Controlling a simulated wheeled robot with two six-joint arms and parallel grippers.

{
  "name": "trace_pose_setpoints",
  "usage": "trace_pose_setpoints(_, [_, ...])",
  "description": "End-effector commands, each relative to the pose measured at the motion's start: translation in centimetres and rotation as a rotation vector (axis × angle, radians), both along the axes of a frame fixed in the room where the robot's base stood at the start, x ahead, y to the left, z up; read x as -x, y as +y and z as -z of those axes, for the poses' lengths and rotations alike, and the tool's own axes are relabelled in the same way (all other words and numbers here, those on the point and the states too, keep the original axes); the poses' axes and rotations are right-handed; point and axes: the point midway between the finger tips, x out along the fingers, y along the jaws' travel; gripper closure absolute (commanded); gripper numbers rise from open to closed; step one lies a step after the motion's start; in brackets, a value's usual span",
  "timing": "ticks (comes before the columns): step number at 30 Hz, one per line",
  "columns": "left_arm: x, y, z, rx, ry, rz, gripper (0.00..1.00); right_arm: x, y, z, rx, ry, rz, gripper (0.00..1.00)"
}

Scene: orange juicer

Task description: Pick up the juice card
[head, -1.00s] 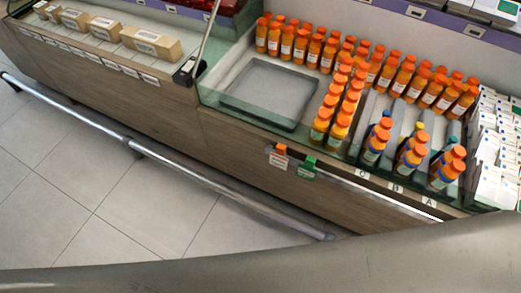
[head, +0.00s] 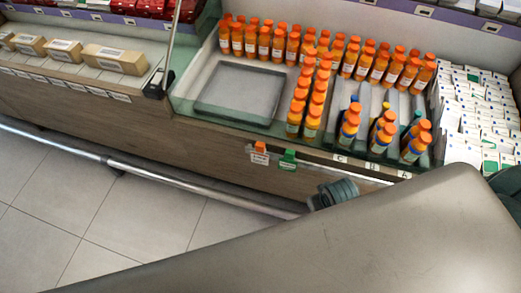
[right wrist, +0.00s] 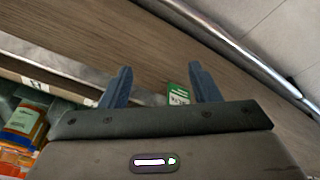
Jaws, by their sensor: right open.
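A green card (head: 288,159) and an orange card (head: 260,150) hang on the front rail of the juice counter in the head view. Which one is the juice card I cannot tell. In the right wrist view, the green card (right wrist: 178,97) shows between the fingers of my right gripper (right wrist: 160,84), nearer the right finger and beyond the gripper body. The right gripper is open and empty; its lower part hides the card's bottom edge. My left gripper is in neither view.
Several orange-capped juice bottles (head: 308,105) stand in the counter beside an empty grey tray (head: 238,92). White cartons (head: 478,110) fill the right end. A metal rail (head: 180,178) runs low along the counter front, above clear tiled floor.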

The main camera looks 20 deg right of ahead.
Motion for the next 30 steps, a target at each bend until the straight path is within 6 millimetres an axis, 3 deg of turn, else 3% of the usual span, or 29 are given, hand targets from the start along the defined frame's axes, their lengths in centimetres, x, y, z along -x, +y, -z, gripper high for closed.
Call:
trace_pose_setpoints(1, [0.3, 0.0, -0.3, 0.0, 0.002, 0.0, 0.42, -0.6, 0.3, -2.1, -0.005, -0.009, 0.016, 0.44])
trace_pose_setpoints(4, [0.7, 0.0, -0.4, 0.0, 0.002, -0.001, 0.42, -1.9, 0.7, -4.5, -0.019, -0.006, 0.065, 0.44])
trace_pose_setpoints(14, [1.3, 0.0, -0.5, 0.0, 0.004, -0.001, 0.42, -7.4, 2.2, -5.5, -0.066, 0.04, 0.24, 0.44])
trace_pose_setpoints(20, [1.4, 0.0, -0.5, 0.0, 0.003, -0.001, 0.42, -13.1, 4.1, -4.9, -0.108, 0.09, 0.371, 0.44])
trace_pose_setpoints(24, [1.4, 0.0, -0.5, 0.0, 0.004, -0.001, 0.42, -18.8, 6.8, -4.9, -0.142, 0.144, 0.479, 0.44])
trace_pose_setpoints(30, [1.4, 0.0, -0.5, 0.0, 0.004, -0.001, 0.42, -24.6, 10.2, -6.0, -0.159, 0.207, 0.58, 0.44])
